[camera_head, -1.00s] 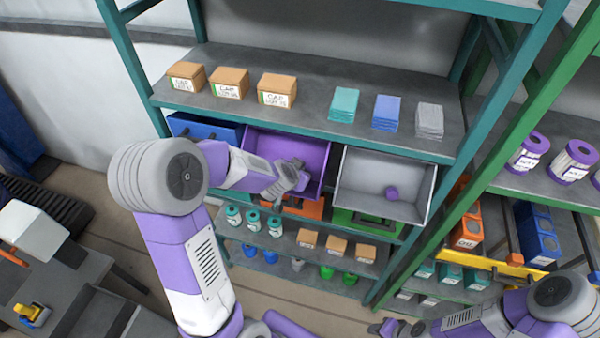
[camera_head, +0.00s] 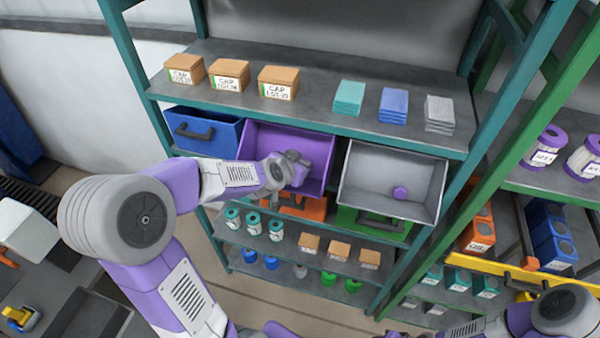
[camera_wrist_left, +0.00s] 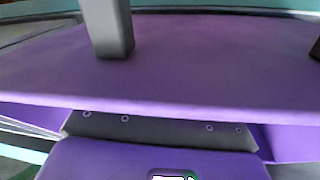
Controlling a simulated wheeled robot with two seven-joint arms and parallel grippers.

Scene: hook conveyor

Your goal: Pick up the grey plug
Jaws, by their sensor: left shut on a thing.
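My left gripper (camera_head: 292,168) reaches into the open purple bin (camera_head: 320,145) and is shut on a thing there. The thing between its fingers is hidden by the hand and I cannot make it out. No grey plug shows clearly inside this bin. In the left wrist view a large purple surface (camera_wrist_left: 200,65) fills the picture, with a dark grey upright piece (camera_wrist_left: 108,28) in front of it. A small grey item (camera_head: 300,271) stands on a lower shelf. My right gripper is mostly cut off at the bottom edge, its fingers unclear.
The grey bin (camera_head: 362,195) stands open on the right with a purple plug (camera_head: 399,192) inside. The blue drawer (camera_head: 197,150) is on the left. Boxes (camera_head: 229,76) and stacked packs (camera_head: 393,105) sit on the shelf above. Blue and green plugs (camera_head: 328,279) stand below.

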